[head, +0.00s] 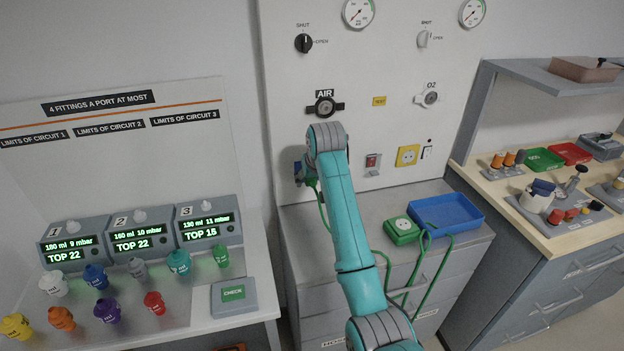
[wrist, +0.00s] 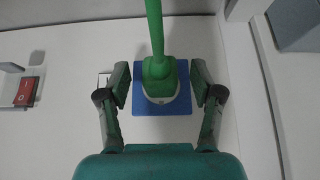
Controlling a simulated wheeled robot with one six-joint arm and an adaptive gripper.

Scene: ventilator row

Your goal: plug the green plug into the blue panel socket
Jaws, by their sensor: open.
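The green plug (wrist: 160,78) is up against the pale round face of the blue panel socket (wrist: 182,101) in the wrist view. I see no clear gap between them, but the depth of the fit is hard to tell. My gripper (wrist: 160,85) is open, with one finger on each side of the plug and space between each finger and it. In the head view the blue socket (head: 298,171) shows at the wall panel's lower left, partly behind my arm. The green plug (head: 310,181) shows there only in part. Its green cable (head: 379,253) hangs down behind my arm.
A green socket box (head: 401,230) and a blue tray (head: 447,213) stand on the grey cabinet, with cable loops beside them. A red switch (head: 373,162) and a yellow socket (head: 407,155) are on the panel to the right. Ventilators and coloured fittings stand at left.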

